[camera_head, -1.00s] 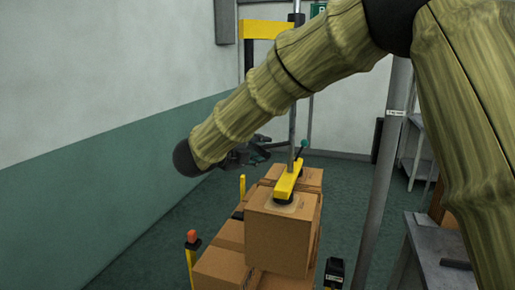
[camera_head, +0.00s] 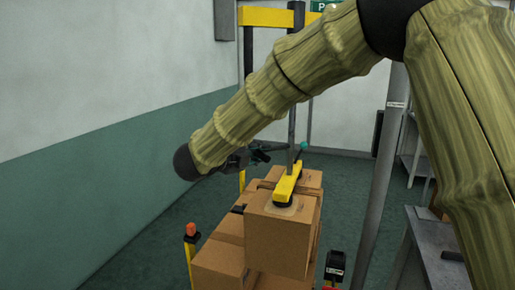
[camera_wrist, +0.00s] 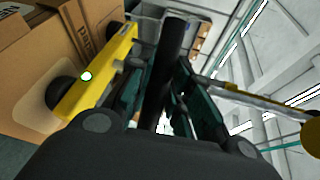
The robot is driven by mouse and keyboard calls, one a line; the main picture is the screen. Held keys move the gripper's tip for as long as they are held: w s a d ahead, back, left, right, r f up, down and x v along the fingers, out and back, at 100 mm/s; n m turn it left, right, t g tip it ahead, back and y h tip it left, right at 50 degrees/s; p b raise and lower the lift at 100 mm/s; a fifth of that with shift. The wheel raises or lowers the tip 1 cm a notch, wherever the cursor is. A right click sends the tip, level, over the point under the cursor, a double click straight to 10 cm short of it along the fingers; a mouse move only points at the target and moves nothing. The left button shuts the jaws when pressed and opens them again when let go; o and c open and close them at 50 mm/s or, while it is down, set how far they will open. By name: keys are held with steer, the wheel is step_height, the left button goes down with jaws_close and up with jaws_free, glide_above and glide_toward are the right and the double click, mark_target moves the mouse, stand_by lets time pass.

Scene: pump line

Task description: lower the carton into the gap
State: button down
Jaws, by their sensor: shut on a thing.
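A brown carton (camera_head: 282,240) hangs upright under the yellow bar (camera_head: 288,186) of a lifter, with a dark suction cup on its top. My gripper (camera_head: 258,152) is behind and left of the bar, beside the lifter's upright rod. In the wrist view, my gripper (camera_wrist: 165,75) is shut on a dark handle (camera_wrist: 168,65) running between its fingers. The yellow bar (camera_wrist: 98,75) and a carton face also show there, to the left. Several cartons (camera_head: 218,262) stand below and behind the hanging one. The gap is hidden behind the hanging carton; I cannot tell its clearance.
A yellow post with an orange top (camera_head: 191,240) stands at the left of the cartons. A dark device (camera_head: 335,266) stands to the right. A grey pole (camera_head: 378,190) and a grey bench (camera_head: 432,255) are farther right. Green floor at the left is clear.

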step_height(320, 180, down, 5)
steer(key=shift+f+b, duration=0.1)
steer(key=shift+b, duration=1.05)
steer(key=c, duration=1.3)
jaws_free()
steer(key=shift+a, duration=0.1)
steer(key=v, duration=1.2)
